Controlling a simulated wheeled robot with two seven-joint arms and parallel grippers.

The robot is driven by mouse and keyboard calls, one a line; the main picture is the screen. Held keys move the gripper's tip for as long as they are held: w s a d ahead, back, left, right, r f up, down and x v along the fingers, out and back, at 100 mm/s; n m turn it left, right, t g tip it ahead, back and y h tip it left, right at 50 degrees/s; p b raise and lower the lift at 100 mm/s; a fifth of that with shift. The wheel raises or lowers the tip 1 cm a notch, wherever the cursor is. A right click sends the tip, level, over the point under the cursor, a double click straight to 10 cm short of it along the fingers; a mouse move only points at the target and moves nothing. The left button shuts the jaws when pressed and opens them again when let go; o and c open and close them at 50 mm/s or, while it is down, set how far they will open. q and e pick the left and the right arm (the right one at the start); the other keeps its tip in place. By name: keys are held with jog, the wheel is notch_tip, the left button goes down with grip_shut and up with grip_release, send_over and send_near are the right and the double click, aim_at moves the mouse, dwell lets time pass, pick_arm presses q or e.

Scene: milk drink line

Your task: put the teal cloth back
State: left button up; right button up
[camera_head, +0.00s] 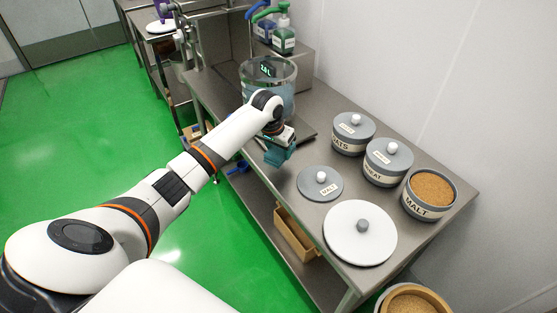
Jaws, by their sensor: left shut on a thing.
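My left arm comes in from the left and reaches over the front edge of the steel table. My left gripper (279,140) is shut on the teal cloth (279,154), which hangs below it near the table's front edge. The fingers are mostly hidden by the wrist and the cloth. I cannot tell whether the cloth touches the table. My right gripper is not in view.
The steel table (300,150) holds a clear vessel (283,78) behind my wrist. Lidded grey canisters (352,137), an open malt canister (429,196), a loose malt lid (320,184) and a white round lid (360,234) stand to the right. A wooden box (296,236) sits below.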

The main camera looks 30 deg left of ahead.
pick_arm(q)
jog(key=shift+f, duration=2.7)
jog(key=shift+d+f, duration=0.1)
jog(key=o, duration=0.9)
jog(key=v, duration=1.2)
